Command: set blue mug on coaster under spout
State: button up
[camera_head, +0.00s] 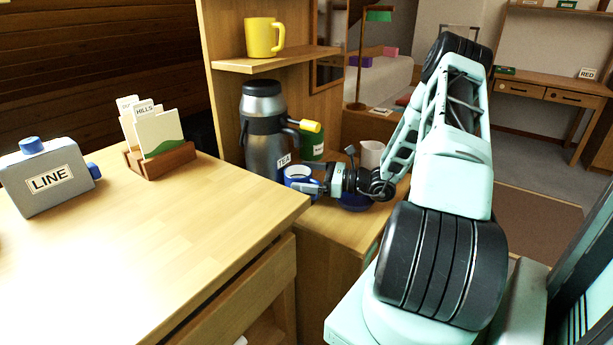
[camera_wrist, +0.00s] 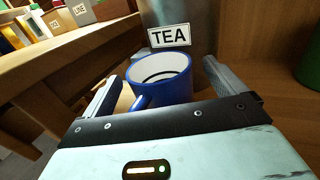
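The blue mug (camera_head: 299,171), white inside, stands upright just in front of the tea dispenser (camera_head: 262,125). In the wrist view the mug (camera_wrist: 165,88) is between the two fingers of my gripper (camera_wrist: 163,70), its handle towards my palm. My gripper (camera_head: 309,187) is open, with a narrow gap on each side of the mug. The dispenser's yellow-tipped spout (camera_head: 311,126) juts to the right above the mug's level. I make out no coaster; whether one lies under the mug is hidden.
A white cup (camera_head: 371,154) and a green canister (camera_head: 312,146) stand behind my wrist. A dark blue round item (camera_head: 355,206) lies below it, partly hidden. A yellow mug (camera_head: 263,37) is on the shelf above. The left counter (camera_head: 190,225) is mostly clear.

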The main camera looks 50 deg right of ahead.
jog(key=shift+r, duration=0.15)
jog(key=shift+s+d, duration=0.15)
jog(key=shift+s, duration=0.1)
jog(key=p+v, duration=0.1)
jog(key=v, duration=1)
jog(key=shift+s, duration=0.2)
